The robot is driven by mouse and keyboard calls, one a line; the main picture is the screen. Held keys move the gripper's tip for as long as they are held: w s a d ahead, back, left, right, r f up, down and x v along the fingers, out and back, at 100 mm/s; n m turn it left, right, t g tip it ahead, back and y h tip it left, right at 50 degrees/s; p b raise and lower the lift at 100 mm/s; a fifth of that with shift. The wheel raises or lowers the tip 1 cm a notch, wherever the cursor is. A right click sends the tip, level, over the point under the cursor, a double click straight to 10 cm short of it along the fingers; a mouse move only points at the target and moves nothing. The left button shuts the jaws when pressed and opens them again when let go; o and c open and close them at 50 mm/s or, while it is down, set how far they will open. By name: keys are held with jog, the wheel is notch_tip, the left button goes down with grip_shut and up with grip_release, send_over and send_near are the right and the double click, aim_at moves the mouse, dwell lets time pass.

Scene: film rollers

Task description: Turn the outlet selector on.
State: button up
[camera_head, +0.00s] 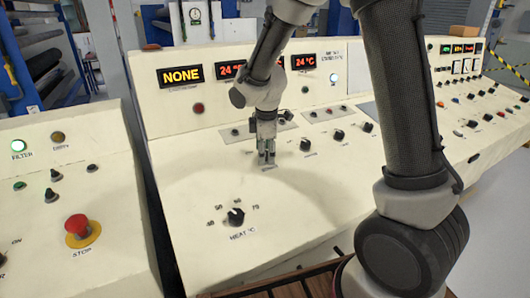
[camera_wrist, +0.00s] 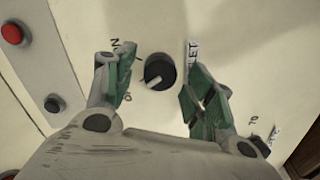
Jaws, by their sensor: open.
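The outlet selector (camera_wrist: 159,72) is a round black knob with a white pointer, on the cream panel in the wrist view. A label ending in "LET" is beside it. Its pointer is turned to the lower left, roughly toward a partly hidden label starting with "O". A label ending in "N" is at upper left. In the head view my gripper (camera_head: 267,158) points down at the panel and hides the knob.
A HEAT °C knob (camera_head: 236,216) is in front of my gripper, and another black knob (camera_head: 305,144) stands to its right. A red STOP button (camera_head: 77,227) is on the left console. A NONE display (camera_head: 181,76) is on the back panel. The panel between gripper and HEAT knob is clear.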

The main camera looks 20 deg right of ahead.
jog(key=shift+f, duration=0.25)
jog(key=shift+c, duration=0.3)
jog(key=c, duration=0.9)
jog(key=shift+c, duration=0.2)
jog(key=m, duration=0.6)
jog(key=shift+w, duration=0.1)
jog(key=m, duration=0.5)
jog(key=shift+m+g+y, duration=0.3)
jog(key=shift+m, duration=0.1)
